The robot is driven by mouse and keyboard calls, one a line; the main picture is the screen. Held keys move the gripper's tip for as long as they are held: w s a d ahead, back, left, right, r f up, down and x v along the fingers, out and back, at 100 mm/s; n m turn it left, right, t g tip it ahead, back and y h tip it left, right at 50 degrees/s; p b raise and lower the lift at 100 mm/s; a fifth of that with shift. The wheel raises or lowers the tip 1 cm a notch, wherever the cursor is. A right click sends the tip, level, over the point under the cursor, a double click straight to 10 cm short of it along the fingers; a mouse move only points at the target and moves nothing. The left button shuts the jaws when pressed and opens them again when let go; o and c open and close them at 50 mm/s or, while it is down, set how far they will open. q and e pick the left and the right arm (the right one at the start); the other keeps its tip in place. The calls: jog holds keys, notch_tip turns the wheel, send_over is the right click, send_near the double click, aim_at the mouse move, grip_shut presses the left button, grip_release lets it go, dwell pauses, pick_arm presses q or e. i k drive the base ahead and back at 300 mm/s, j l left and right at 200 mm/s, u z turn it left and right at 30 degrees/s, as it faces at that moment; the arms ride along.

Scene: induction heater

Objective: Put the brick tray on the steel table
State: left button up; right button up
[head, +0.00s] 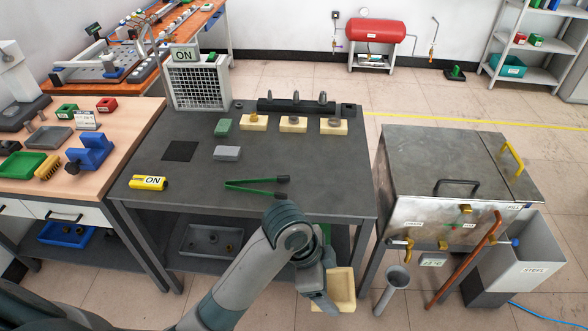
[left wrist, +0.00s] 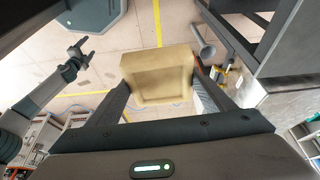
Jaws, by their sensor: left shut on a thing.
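The brick tray (head: 345,287) is a shallow pale-yellow block with a raised rim. My left gripper (head: 329,290) is shut on it, in front of the steel table's front right corner and beyond its edge, over the floor. In the left wrist view the tray (left wrist: 160,82) sits between the two fingers, one at each side. The dark grey steel table (head: 310,190) stands in the middle of the head view. My right gripper (left wrist: 80,57) shows only in the left wrist view, at the left, with its fingers apart and nothing between them.
The middle top is mostly bare. A metal tank (head: 440,170) stands close at right.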

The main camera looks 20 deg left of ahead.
aim_at(333, 197)
jog(key=i, duration=0.95)
